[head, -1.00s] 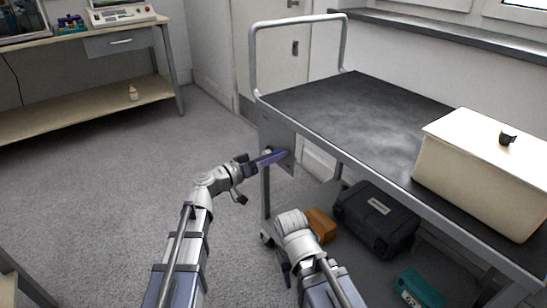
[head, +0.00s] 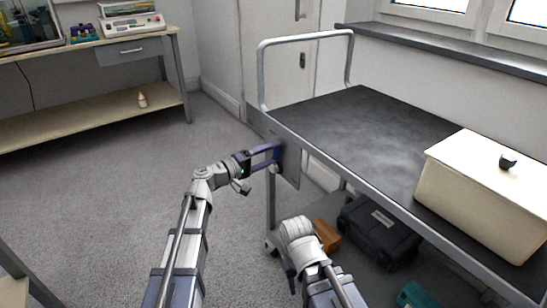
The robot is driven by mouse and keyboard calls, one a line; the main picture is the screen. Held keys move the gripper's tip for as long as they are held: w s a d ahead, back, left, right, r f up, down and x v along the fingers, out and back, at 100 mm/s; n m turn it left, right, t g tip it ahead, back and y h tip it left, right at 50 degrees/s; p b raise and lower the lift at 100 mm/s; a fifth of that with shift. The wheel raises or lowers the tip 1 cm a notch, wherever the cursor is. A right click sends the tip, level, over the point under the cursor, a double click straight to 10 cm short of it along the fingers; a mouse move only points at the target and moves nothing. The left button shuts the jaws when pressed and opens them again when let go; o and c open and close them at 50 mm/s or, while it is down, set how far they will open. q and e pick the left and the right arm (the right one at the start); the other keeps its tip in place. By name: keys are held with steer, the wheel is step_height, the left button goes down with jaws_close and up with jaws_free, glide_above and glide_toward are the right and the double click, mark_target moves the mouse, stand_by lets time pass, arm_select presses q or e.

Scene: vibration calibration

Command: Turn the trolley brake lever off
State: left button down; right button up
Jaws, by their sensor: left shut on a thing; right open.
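The trolley (head: 372,130) has a dark top, a grey frame and a push handle. A grey plate (head: 291,163) is on its near left corner. My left gripper (head: 275,154) is at this plate, with its two fingers on either side of a small blue piece, which looks like the brake lever (head: 277,153). The gripper is shut on it. The fingers hide part of the lever, so its exact angle is hard to see. My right gripper (head: 291,277) is low in front of the trolley, open, touching nothing I can see and partly hidden by its own wrist.
A cream box (head: 480,190) with a dark knob stands on the trolley top. A black case (head: 380,232), an orange-brown block (head: 327,236) and a teal case (head: 416,296) are on the lower shelf. A workbench (head: 90,45) is at back left. The floor between is clear.

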arm_select(q)
steer(key=shift+w+a+n, duration=0.45)
steer(key=shift+w+n, duration=0.15)
steer(key=shift+n, duration=0.5)
jaws_free()
steer(key=v, duration=0.7)
steer(key=shift+s+a, duration=0.2)
steer(key=shift+a, duration=0.15)
